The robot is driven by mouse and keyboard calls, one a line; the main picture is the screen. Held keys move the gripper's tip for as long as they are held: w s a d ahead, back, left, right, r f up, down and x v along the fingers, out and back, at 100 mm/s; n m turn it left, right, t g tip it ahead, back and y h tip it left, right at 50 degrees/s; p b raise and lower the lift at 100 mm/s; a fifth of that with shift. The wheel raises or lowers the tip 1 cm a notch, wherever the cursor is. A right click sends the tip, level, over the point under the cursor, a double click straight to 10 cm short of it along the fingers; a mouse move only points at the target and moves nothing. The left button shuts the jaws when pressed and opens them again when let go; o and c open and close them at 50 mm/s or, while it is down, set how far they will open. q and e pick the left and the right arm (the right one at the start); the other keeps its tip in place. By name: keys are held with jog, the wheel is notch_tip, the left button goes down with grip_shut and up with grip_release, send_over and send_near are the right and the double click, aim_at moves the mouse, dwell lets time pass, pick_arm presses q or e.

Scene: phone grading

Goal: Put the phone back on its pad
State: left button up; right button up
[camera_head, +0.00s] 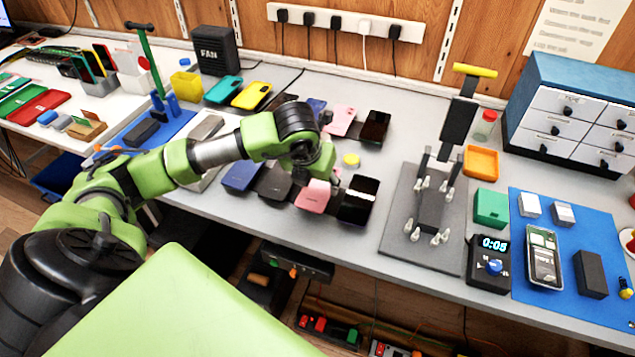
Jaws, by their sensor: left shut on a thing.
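My left gripper (328,178) is over the front row of phones on the grey bench. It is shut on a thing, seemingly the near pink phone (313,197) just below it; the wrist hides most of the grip. The pink phone is at or just above the bench, and I cannot tell whether it touches its pad. A black phone (359,199) lies to its right, and a dark phone (273,182) and a blue phone (241,176) lie to its left. My right gripper is not in view.

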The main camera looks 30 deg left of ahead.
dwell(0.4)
pick_arm(q)
jog(key=o, duration=1.3)
jog(key=shift+c, duration=0.2)
jog(key=o, duration=0.4)
jog(key=shift+r, duration=0.65)
